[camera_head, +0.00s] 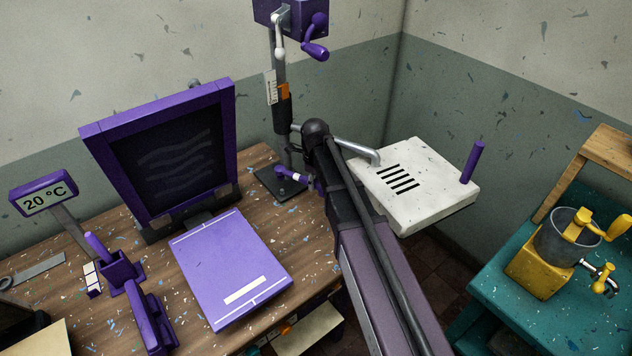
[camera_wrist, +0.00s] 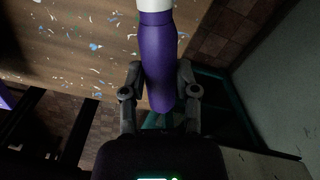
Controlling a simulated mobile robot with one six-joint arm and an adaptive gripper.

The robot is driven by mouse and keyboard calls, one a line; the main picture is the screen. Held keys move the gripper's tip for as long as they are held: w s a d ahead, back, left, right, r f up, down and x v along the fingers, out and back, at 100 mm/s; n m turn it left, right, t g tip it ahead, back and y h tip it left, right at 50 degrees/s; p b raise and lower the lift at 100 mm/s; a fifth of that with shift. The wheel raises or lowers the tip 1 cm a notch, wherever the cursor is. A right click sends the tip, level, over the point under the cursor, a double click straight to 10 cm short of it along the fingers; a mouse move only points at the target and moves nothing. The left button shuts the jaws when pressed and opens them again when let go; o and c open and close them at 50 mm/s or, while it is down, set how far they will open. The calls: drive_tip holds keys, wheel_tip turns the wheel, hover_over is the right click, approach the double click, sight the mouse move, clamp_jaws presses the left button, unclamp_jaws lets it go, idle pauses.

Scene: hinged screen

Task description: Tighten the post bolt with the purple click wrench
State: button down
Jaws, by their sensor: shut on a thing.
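My gripper (camera_wrist: 159,75) is shut on the purple handle of the click wrench (camera_wrist: 158,48), one finger on each side. In the wrist view the handle runs up the picture to a white band at the top edge; the wrench's far end is out of view. In the head view part of the wrench (camera_head: 291,176), purple with a pale band, shows just left of my arm, low by the dark base plate (camera_head: 272,188) of the grey post (camera_head: 279,62). My arm hides most of my gripper there. I cannot make out the bolt or whether the wrench touches it.
A white slotted shelf (camera_head: 425,190) with a purple peg is right of my arm. A teal table (camera_head: 545,325) holds a yellow device with a grey pot.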

drive_tip(key=shift+f+b, duration=2.25)
drive_tip(key=shift+f, duration=0.05)
drive_tip(key=shift+f+b, duration=1)
drive_tip(key=shift+b, duration=0.05)
drive_tip(key=shift+s, duration=0.15)
drive_tip(key=shift+s+a+m, duration=0.2)
drive_tip(key=shift+s+m, duration=0.05)
drive_tip(key=shift+m, duration=0.05)
drive_tip(key=shift+w+d+n, duration=0.4)
drive_tip(key=shift+w+n, duration=0.2)
drive_tip(key=shift+w, duration=0.1)
drive_tip(key=c, duration=1.2)
unclamp_jaws()
clamp_jaws()
